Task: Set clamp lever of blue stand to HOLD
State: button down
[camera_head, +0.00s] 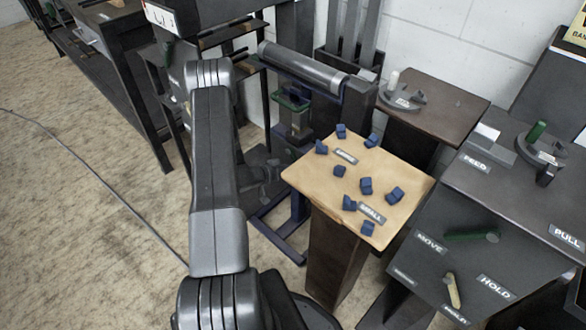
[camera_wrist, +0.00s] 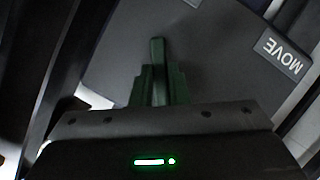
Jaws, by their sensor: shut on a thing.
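The blue stand (camera_head: 299,207) is a dark blue frame behind the tan-topped table, with a grey roller (camera_head: 303,66) at its top. In the wrist view, my gripper (camera_wrist: 158,82) is shut on a narrow green lever (camera_wrist: 157,50), which stands up between its fingers over a dark grey plate (camera_wrist: 215,55). A MOVE label (camera_wrist: 286,52) is on that plate, to the right of the lever. No HOLD label shows in the wrist view. My gripper cannot be made out in the head view, where my arm covers part of the area left of the stand.
The tan-topped table (camera_head: 310,180) bears several blue blocks. At the right, a dark panel (camera_head: 445,265) carries MOVE and HOLD labels and levers. A brown table (camera_head: 445,105) with a pale-knobbed dial stands behind. Dark shelving (camera_head: 110,70) is at the left.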

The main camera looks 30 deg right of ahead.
jog(key=c, duration=1.4)
grip_release()
jog(key=p+v, duration=0.1)
jog(key=v, duration=1.3)
jog(key=shift+p, duration=0.4)
jog(key=shift+d, duration=0.15)
jog(key=b+x, duration=0.2)
jog(key=x, duration=1.1)
jog(key=shift+d+f, duration=0.15)
jog(key=shift+d, duration=0.15)
